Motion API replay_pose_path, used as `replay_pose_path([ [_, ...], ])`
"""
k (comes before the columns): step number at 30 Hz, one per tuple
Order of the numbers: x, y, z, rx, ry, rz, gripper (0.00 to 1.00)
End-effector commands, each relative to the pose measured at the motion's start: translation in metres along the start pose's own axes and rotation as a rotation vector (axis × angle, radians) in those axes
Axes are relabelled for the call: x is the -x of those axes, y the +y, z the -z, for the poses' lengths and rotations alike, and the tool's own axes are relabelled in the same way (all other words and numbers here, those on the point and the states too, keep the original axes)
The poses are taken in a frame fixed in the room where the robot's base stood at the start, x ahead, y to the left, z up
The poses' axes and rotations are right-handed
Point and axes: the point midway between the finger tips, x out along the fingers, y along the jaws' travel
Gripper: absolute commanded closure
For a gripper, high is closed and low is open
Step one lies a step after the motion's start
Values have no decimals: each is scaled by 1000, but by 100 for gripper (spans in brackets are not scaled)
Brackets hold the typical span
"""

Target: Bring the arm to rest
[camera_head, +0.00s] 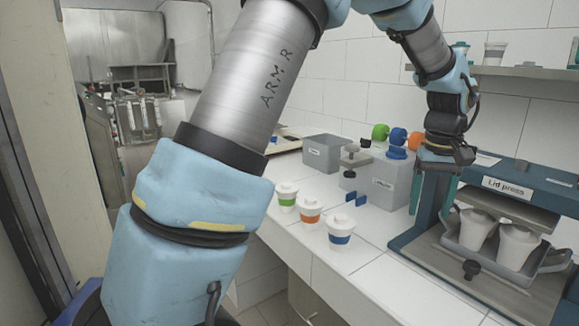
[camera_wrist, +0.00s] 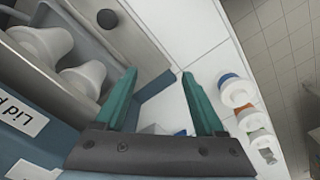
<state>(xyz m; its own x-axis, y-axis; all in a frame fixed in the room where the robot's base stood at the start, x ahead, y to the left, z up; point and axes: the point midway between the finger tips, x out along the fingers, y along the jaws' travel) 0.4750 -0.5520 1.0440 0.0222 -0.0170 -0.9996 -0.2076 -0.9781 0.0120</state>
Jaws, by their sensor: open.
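My arm reaches from the lower left of the head view over the counter to the upper right. My gripper (camera_head: 430,207) points down beside the left side of the lid press (camera_head: 508,187). In the wrist view my gripper (camera_wrist: 159,76) has its two teal fingers apart, with nothing held between them. The lid press also shows at the left of the wrist view (camera_wrist: 45,120). Two white lidded cups (camera_head: 476,229) (camera_head: 516,246) stand in the press's tray.
Three lidded cups with green (camera_head: 287,197), orange (camera_head: 310,209) and blue (camera_head: 341,231) bands stand on the white counter (camera_head: 375,225). A grey box (camera_head: 390,182) and a grey bin (camera_head: 322,153) stand behind them. A wall shelf (camera_head: 520,71) holds more cups.

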Motion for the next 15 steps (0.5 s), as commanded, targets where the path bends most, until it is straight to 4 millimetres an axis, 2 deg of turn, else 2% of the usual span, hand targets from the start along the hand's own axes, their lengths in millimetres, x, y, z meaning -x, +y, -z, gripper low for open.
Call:
replay_pose_path([
  [1, -3, -40, 9, 19, 6, 1, 29],
  [4, -11, -114, 17, 31, 24, -3, 29],
  [7, -19, -186, 12, 48, 43, -5, 29],
  [9, -25, -235, -1, 61, 58, -3, 29],
  [12, -34, -295, -27, 82, 77, 1, 29],
  [15, -42, -338, -57, 97, 94, 7, 29],
])
